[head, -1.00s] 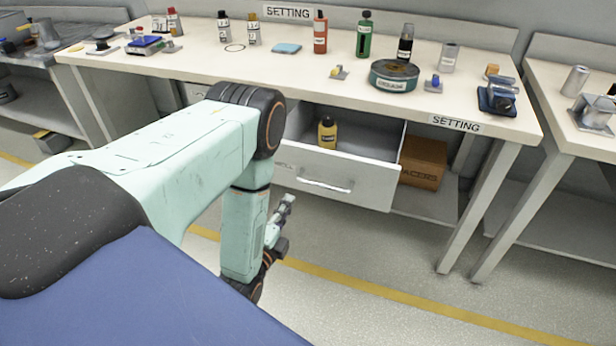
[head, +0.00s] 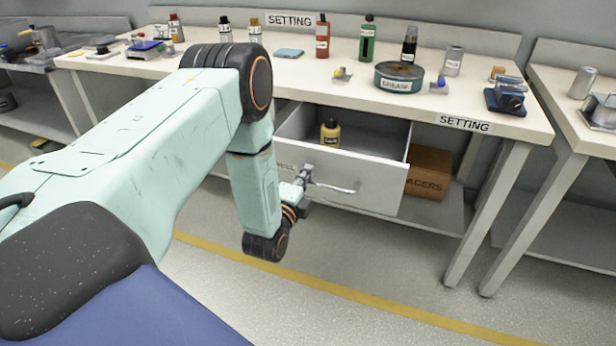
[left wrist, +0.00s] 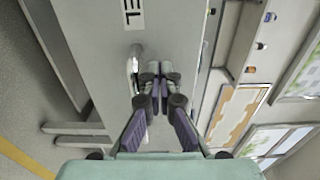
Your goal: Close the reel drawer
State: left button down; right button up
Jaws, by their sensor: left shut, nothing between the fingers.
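The reel drawer (head: 372,186) is pulled open under the bench marked SETTING. Its grey front carries a bar handle, and a yellow bottle (head: 330,133) stands inside. In the head view my left gripper (head: 306,172) is at the drawer front, by the left end of the handle (head: 335,188). In the left wrist view the left gripper (left wrist: 160,70) is shut and empty, its fingertips close to the drawer front (left wrist: 165,25) and beside the handle (left wrist: 133,65). I cannot tell whether they touch the front. The right gripper is not in view.
The bench top (head: 330,88) holds several bottles, a green grease tin (head: 398,77) and small parts. A brown box (head: 428,172) sits on the shelf right of the drawer. Another bench (head: 560,90) stands at the right. The floor in front is clear.

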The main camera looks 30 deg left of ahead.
pick_arm(q)
jog(key=shift+w+a+f, duration=0.1)
jog(key=shift+w+a, duration=0.05)
jog(key=shift+w, duration=0.2)
jog(key=shift+w+a, duration=0.1)
jog(key=shift+w, duration=0.05)
jog(key=shift+w, duration=0.1)
